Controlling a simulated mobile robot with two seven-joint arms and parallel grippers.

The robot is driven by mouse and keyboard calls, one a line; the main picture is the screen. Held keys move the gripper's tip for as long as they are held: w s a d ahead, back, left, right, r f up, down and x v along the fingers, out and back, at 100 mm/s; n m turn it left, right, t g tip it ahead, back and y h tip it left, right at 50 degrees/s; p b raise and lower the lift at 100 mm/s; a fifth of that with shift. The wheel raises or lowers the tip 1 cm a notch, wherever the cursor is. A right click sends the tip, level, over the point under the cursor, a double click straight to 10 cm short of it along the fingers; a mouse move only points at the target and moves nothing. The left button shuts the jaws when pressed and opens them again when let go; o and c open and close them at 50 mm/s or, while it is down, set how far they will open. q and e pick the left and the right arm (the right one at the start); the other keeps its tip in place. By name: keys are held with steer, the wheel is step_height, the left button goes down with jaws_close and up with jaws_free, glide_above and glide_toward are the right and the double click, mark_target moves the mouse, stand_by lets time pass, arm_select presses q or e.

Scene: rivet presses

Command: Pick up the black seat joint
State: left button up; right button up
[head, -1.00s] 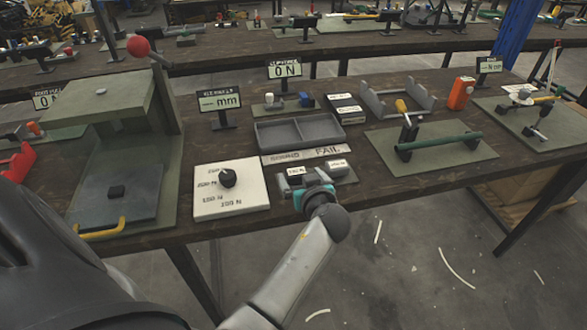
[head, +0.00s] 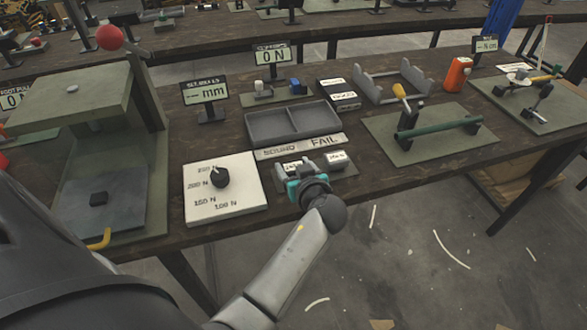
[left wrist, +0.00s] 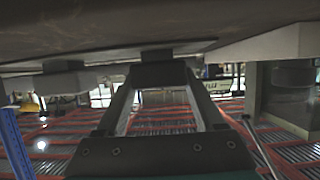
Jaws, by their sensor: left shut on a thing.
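My left gripper (head: 293,176) reaches in from the bottom of the head view to the small mat at the table's front edge. In the left wrist view, which looks upside down, its two fingers (left wrist: 163,78) are shut on a small dark block, which I take as the black seat joint (left wrist: 160,74). The block is at or very near the surface; I cannot tell whether it is lifted. In the head view the gripper hides it. My right gripper is not in view.
A white dial box (head: 222,200) stands left of the gripper, and a press (head: 75,105) beyond it. A fixture with a green bar (head: 438,124) is at right.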

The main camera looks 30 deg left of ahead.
arm_select(q)
steer(key=c, duration=0.7)
